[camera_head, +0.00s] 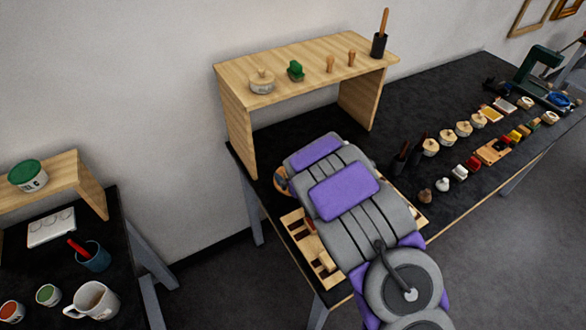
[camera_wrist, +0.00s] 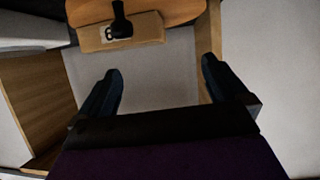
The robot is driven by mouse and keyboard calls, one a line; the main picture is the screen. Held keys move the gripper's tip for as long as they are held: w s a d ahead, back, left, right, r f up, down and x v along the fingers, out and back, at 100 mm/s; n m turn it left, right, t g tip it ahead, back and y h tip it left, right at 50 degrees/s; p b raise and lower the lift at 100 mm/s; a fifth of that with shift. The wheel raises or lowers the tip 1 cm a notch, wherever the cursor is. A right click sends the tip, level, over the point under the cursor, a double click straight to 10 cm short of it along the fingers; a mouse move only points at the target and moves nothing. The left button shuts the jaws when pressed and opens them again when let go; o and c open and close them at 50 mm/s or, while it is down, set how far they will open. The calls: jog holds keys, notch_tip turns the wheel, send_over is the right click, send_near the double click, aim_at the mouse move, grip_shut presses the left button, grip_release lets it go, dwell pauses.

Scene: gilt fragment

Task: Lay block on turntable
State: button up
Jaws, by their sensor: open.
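My gripper (camera_wrist: 160,75) is open in the wrist view, with two dark fingers spread apart and only a pale surface showing between them. Beyond the fingers is a pale wooden block-like piece (camera_wrist: 148,29) with a dark mark on its face. A black knobbed object (camera_wrist: 120,27) overlaps it. Behind it is the edge of a rounded orange-brown wooden thing (camera_wrist: 165,10), possibly the turntable. In the head view, a round brown and bluish thing (camera_head: 280,180) shows at the left edge of my arm, mostly hidden. My gripper is hidden behind my arm there.
A wooden shelf (camera_head: 235,115) stands over the bench beside my arm; its panel (camera_wrist: 35,100) is close in the wrist view. A slotted wooden tray (camera_head: 298,225) lies partly under my arm. Lidded pots (camera_head: 463,129) and small items crowd the right.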

jog(key=s+d+r+m+g+h, duration=0.1)
jog(key=s+d+r+h, duration=0.25)
jog(key=d, duration=0.35)
jog(key=s+d+r+m+g+h+p, duration=0.1)
jog(key=s+d+r+m+h, duration=0.1)
jog(key=s+d+r, duration=0.4)
jog(key=s+d+r+m+g+h, duration=0.1)
jog(key=s+d+r+h, duration=0.2)
jog(key=d, duration=0.6)
jog(key=s+a+r+g, duration=0.1)
jog(key=s+r+g, duration=0.2)
jog(key=s, duration=0.8)
jog(key=s+a+r+m+g+y, duration=0.1)
jog(key=s+r+g, duration=0.2)
jog(key=s, duration=0.9)
jog(key=s+a+r+m+g+y+b, duration=0.1)
jog(key=s+r+g, duration=0.2)
jog(key=s, duration=0.8)
jog(key=shift+s+a+g, duration=0.15)
jog(key=shift+g, duration=0.45)
